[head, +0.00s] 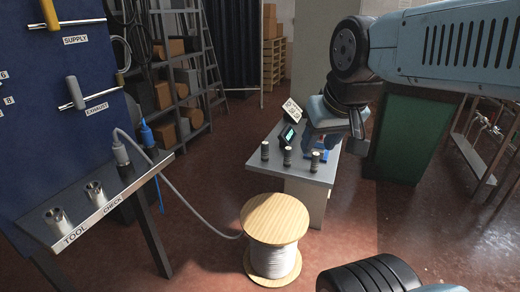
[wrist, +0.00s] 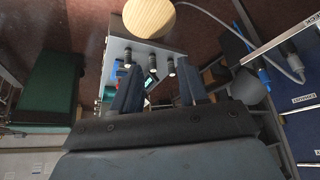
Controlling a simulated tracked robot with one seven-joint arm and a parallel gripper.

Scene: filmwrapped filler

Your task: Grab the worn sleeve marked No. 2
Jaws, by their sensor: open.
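Three small dark cylinders with lighter ends, which look like the sleeves, stand upright in a row on a grey table (head: 240,163): a left one (head: 264,150), a middle one (head: 287,156) and a right one (head: 315,162). No number is readable on any, so I cannot tell which is No. 2. The row also shows in the wrist view, with one sleeve (wrist: 152,62) between the fingertips in the picture. My gripper (wrist: 158,66) is open and empty, apart from the sleeves. In the head view my arm hides part of the table behind them.
A small dark display with a green screen (head: 288,134) and a pale panel (head: 292,110) stand behind the sleeves. A cable reel (head: 274,219) stands in front of the table. At left is a ledge marked TOOL CHECK with two metal cups (head: 95,193). A green cabinet (head: 408,139) stands right.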

